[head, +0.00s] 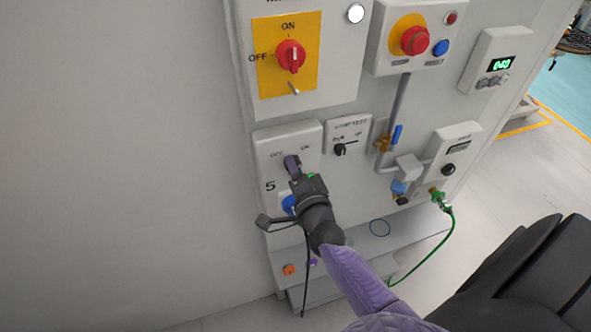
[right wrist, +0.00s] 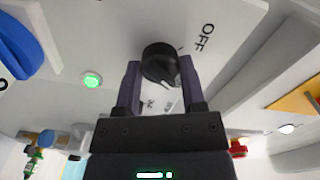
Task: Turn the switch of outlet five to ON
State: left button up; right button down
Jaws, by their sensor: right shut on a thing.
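The outlet five box (head: 267,150) is a light grey panel in the head view, marked "5", with OFF and ON lettering along its top. Its switch is a round black knob (right wrist: 160,62) with a white pointer mark, seen in the right wrist view; in the head view my gripper hides it. My right gripper (head: 292,163) reaches up to the box from below. In the right wrist view its two fingers (right wrist: 161,85) are shut on the knob, one on each side. OFF lettering (right wrist: 205,38) shows up and right of the knob there. My left gripper is not in view.
A blue socket (head: 288,204) is partly hidden behind my right gripper. A red main switch (head: 290,56) on a yellow plate sits above. A compressed-air switch box (head: 349,133), pipes and a green hose (head: 451,225) are to the right. A green light (right wrist: 92,80) glows on the box.

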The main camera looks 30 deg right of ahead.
jog(key=shift+m, duration=1)
jog(key=shift+c, duration=0.9)
grip_release()
jog(key=v, duration=1)
